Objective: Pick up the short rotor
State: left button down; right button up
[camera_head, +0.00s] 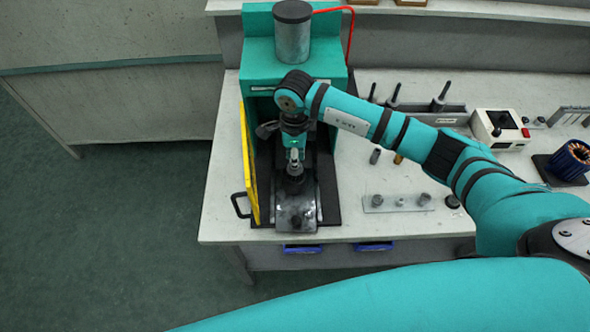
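My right arm reaches in from the right, and its gripper (294,160) points down inside the teal press (258,60). The gripper is small and dark here, and I cannot tell whether its fingers are open or shut. A dark fixture (295,184) sits just below it on a grey metal plate (296,215). Several upright dark shafts stand in a grey rack (425,108) behind my arm, including a tall one (441,97) and another one (394,94). I cannot tell which is the short rotor. My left gripper is not in view.
The press has an open yellow guard (250,165) on its left. A small plate with several metal parts (380,204) lies on the white bench (345,225). A white control box (499,128) and a copper-wound stator (570,160) stand at right.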

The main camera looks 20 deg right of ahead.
grip_shut()
jog(key=shift+w+r, duration=0.1)
jog(key=shift+r, duration=0.2)
notch_tip(320, 180, up, 8)
jog(key=b, duration=0.3)
jog(key=shift+r, duration=0.1)
jog(key=shift+r+b, duration=0.3)
jog(key=shift+r, duration=0.4)
